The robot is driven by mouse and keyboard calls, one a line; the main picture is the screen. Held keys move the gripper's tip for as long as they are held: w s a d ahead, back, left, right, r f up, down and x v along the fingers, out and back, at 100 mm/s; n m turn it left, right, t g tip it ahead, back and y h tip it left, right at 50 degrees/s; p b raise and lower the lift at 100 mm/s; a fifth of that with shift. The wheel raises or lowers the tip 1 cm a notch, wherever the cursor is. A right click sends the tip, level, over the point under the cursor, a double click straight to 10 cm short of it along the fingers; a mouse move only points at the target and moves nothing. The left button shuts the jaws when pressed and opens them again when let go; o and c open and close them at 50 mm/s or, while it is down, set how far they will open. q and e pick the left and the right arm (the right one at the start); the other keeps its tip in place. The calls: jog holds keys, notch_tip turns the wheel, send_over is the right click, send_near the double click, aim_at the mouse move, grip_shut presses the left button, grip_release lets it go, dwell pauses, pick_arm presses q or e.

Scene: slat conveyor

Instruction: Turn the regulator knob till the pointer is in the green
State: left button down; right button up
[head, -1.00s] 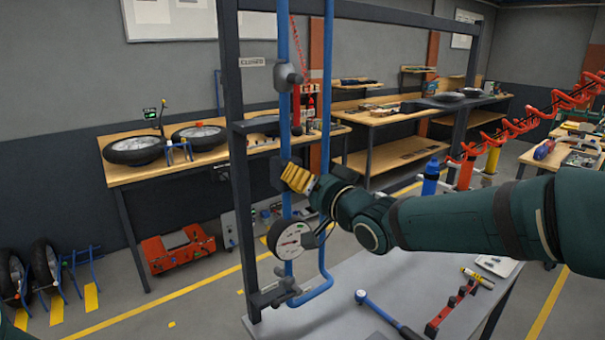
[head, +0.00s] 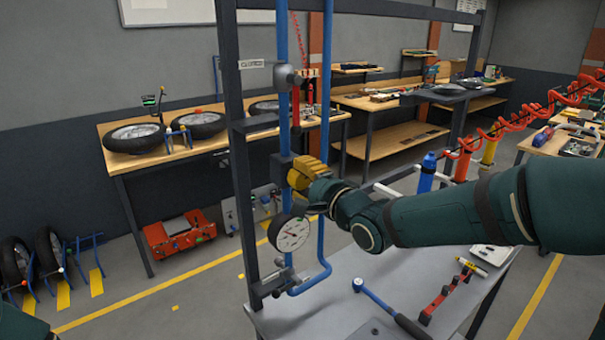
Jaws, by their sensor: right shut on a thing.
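The yellow ribbed regulator knob (head: 302,174) sits on a dark body (head: 281,167) on the blue upright pipe. My right gripper (head: 313,183) reaches in from the right and is shut on the knob, hiding part of it. The round white pressure gauge (head: 292,234) with a black rim hangs just below. Its dial faces me, with a dark pointer near the middle; the dial is too small to tell whether the pointer lies in the green. My left gripper is out of view; only a bit of my left arm shows at the lower left corner.
A dark frame post (head: 238,150) stands left of the pipes. A blue bottle (head: 428,172) stands behind my right forearm.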

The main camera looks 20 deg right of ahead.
jog(key=m+p, duration=0.1)
jog(key=m, duration=0.3)
jog(key=shift+m+p, duration=0.75)
jog(key=shift+m, duration=0.85)
jog(key=o, duration=1.2)
jog(key=shift+f, duration=0.1)
jog(key=shift+s, duration=0.1)
jog(key=v, duration=1.1)
jog(key=shift+s, duration=0.4)
jog(key=shift+d, duration=0.1)
